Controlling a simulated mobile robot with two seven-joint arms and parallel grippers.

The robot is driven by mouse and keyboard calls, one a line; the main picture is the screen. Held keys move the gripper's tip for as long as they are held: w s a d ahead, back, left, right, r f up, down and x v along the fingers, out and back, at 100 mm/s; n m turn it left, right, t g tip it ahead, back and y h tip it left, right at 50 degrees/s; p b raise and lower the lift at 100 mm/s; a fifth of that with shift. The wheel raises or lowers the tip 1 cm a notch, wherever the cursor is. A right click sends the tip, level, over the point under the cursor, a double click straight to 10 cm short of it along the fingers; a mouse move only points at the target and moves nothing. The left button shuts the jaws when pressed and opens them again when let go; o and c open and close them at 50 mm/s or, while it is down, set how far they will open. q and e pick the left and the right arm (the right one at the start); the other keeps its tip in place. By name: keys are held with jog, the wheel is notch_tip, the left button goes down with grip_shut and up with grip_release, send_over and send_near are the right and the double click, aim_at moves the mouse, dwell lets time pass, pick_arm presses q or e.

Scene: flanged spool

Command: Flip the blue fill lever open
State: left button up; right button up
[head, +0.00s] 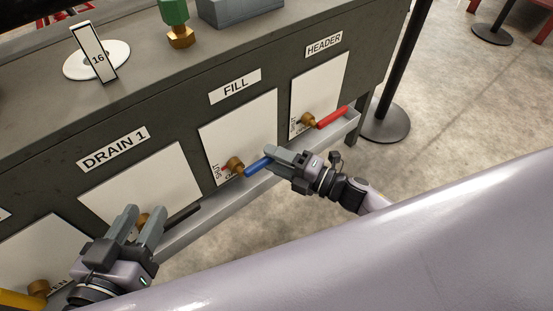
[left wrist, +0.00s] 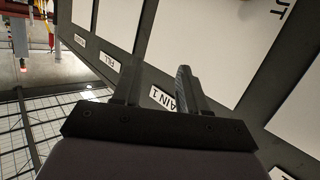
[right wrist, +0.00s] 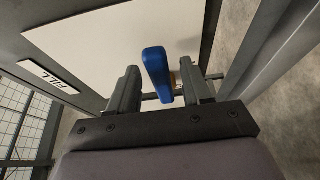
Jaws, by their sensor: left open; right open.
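The blue fill lever (head: 258,166) sticks out to the right from a brass valve (head: 234,165) on the white panel under the FILL label (head: 235,86). My right gripper (head: 272,158) is at the lever's outer end. In the right wrist view the blue lever (right wrist: 157,74) stands between the two open fingers of my right gripper (right wrist: 160,92), with a gap to the left finger; contact on the right side is unclear. My left gripper (head: 142,222) is open in front of the DRAIN 1 panel and partly hides its valve. It shows empty in the left wrist view (left wrist: 158,85).
A red lever (head: 332,118) sits under the HEADER label (head: 324,43) to the right. A black lever (head: 183,216) is beside my left gripper. A grey trough (head: 220,205) runs below the panels. A black post base (head: 386,121) stands on the floor at right.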

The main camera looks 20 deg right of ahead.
grip_shut()
pick_arm(q)
jog(key=shift+r, duration=0.15)
pick_arm(e)
jog(key=shift+r, duration=0.1)
